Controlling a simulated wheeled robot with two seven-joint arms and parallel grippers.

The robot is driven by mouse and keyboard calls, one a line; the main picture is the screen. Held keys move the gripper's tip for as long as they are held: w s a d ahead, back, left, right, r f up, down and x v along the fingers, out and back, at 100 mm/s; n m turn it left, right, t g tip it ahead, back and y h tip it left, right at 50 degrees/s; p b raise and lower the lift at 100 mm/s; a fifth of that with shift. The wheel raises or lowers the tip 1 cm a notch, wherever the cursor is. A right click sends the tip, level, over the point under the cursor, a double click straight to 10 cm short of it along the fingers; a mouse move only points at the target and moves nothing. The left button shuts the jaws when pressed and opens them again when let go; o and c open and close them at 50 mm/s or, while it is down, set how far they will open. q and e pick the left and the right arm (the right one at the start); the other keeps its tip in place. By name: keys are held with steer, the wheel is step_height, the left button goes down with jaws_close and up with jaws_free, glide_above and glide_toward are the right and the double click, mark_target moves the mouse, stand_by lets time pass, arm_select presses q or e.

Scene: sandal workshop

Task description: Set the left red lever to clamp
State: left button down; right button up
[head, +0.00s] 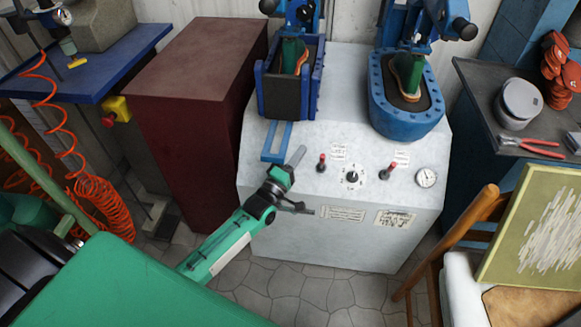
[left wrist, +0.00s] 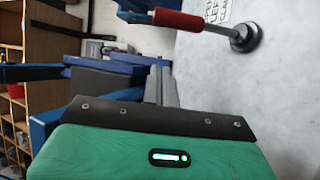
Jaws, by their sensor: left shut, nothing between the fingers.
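The left red lever (head: 321,161) stands on the pale sloping panel of the press machine, below a small label. It looks nearly upright in the head view. In the left wrist view its red grip (left wrist: 190,22) and metal rod run to a dark round base at the upper right. My left gripper (head: 298,154) is just left of the lever, apart from it. Its grey fingers (left wrist: 161,86) are shut and empty in the wrist view, below the red grip. My right gripper is out of view.
A second red lever (head: 388,167) leans right, with a dial (head: 352,178) between the levers and a gauge (head: 426,177) further right. A blue bracket (head: 271,150) lies just left of my gripper. Two blue presses holding shoes stand behind. A wooden chair (head: 470,225) stands at right.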

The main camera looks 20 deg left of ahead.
mark_target(322, 162)
arm_select(q)
steer(key=d, duration=0.4)
steer(key=shift+w+f, duration=0.15)
steer(key=shift+w, duration=0.05)
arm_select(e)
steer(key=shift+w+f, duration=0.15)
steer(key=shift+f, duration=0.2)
